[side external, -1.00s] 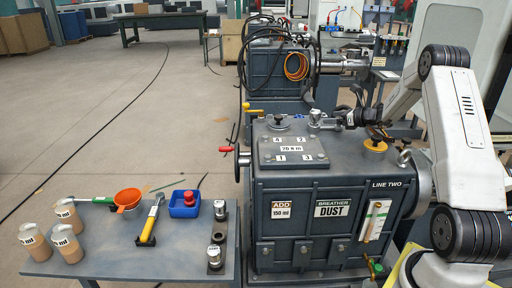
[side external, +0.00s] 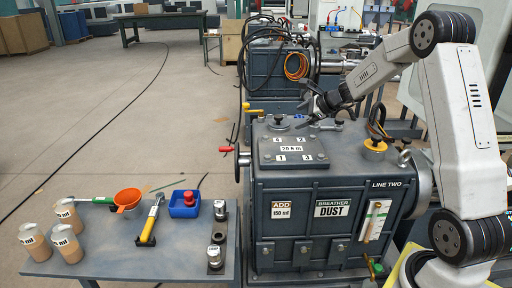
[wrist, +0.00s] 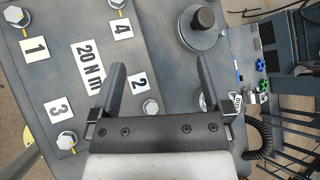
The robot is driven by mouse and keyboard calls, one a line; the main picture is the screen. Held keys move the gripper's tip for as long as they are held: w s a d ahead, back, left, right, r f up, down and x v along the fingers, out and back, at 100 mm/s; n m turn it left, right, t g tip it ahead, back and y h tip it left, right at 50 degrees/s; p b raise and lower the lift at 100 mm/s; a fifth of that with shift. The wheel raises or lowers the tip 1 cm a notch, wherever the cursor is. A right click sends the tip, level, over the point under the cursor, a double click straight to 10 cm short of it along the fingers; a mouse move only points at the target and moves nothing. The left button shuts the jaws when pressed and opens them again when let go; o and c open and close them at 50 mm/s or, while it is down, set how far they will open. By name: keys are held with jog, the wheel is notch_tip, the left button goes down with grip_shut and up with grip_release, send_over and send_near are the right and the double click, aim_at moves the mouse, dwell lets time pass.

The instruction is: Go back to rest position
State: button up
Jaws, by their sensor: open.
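My gripper (side external: 312,112) is above the top of the grey gearbox housing (side external: 340,166), near the far edge of its bolted cover plate. In the wrist view my gripper (wrist: 160,66) has its two black fingers spread wide apart with nothing between them. The cover plate (wrist: 75,90) shows there with bolts numbered 1 to 4 and a "20 N m" label. Bolt 2 (wrist: 151,107) lies below the gap between the fingers. A round cap with a dark knob (wrist: 203,22) is just beyond the right fingertip. A small silvery fitting is partly hidden behind the right finger.
A yellow-ringed cap (side external: 374,147) stands on the right of the housing. A red-tipped handle (side external: 226,149) sticks out at its left. Another machine (side external: 280,78) stands behind.

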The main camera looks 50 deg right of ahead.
jog(key=s+a+f+n+g, duration=0.1)
jog(key=a+n, duration=0.1)
jog(key=a, duration=0.1)
jog(key=s+a+n+g, duration=0.1)
jog(key=a+n, duration=0.1)
jog(key=a, duration=0.1)
jog(key=s+a+f+n+g, duration=0.1)
jog(key=a+n, duration=0.1)
jog(key=a, duration=0.2)
jog(key=shift+s+f+y, duration=0.2)
jog(key=shift+f+y, duration=0.15)
jog(key=shift+y, duration=0.05)
jog(key=s+a+f+n+g+h, duration=0.1)
jog(key=s+a+f+n+g, duration=0.1)
jog(key=s+a+n, duration=0.6)
jog(key=s+a+f+n+g+h, duration=0.1)
jog(key=s+a+f+n+g, duration=0.1)
jog(key=s+a+n, duration=0.6)
jog(key=s+f+n, duration=0.1)
jog(key=s+n, duration=0.1)
jog(key=n, duration=0.3)
jog(key=shift+s+a+g+h, duration=0.3)
jog(key=shift+a, duration=0.05)
